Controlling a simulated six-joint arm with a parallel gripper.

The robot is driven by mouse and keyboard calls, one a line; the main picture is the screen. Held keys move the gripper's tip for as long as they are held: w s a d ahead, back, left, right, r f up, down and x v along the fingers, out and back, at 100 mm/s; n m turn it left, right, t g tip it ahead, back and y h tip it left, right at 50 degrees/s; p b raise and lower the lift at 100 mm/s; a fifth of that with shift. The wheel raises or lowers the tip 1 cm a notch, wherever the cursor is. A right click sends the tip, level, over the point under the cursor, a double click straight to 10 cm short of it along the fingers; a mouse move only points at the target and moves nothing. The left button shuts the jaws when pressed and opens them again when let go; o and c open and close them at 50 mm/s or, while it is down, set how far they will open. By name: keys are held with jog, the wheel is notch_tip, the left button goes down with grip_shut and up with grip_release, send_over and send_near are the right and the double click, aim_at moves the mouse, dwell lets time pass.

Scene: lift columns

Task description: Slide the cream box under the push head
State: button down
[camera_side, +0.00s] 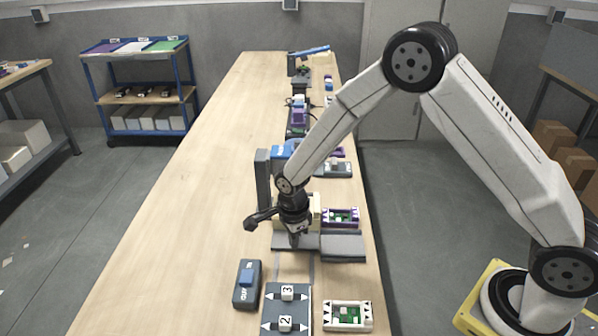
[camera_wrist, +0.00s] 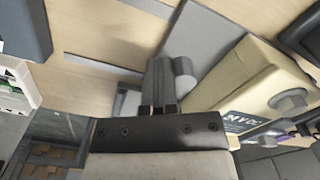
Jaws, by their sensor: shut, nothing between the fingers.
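The cream box (camera_wrist: 245,82) is large at the right of the wrist view, with a dark label on its side. My gripper (camera_side: 294,243) points down over the grey plate beside the box. In the wrist view its fingers (camera_wrist: 160,68) are shut and empty, just left of the box; I cannot tell whether they touch it. A grey column (camera_side: 263,180) with a blue head part (camera_side: 282,153) stands behind my wrist; I cannot make out the push head clearly.
A grey plate (camera_side: 345,247) lies right of my gripper, with a purple-framed tray (camera_side: 340,217) behind it. The table's left side is clear.

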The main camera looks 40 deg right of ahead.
jog(key=shift+w+d, duration=1.5)
jog(key=shift+d, duration=0.05)
jog(key=shift+s+a, duration=0.15)
jog(key=shift+a, duration=0.05)
jog(key=shift+r, duration=0.1)
jog(key=shift+r, duration=2.9)
jog(key=shift+s+d+r+n, duration=0.15)
jog(key=shift+s+r+n, duration=0.15)
jog(key=shift+s+n, duration=0.1)
jog(key=s+d+r+n+t, duration=0.1)
jog(key=s+d+r+n, duration=0.1)
jog(key=s+n, duration=0.7)
jog(key=s+d+r+n+t, duration=0.1)
jog(key=s+d+r+n, duration=0.2)
jog(key=s+n, duration=0.6)
jog(key=shift+d+r+n+t, duration=0.2)
jog(key=shift+r+n+t, duration=0.1)
jog(key=shift+r+n, duration=0.65)
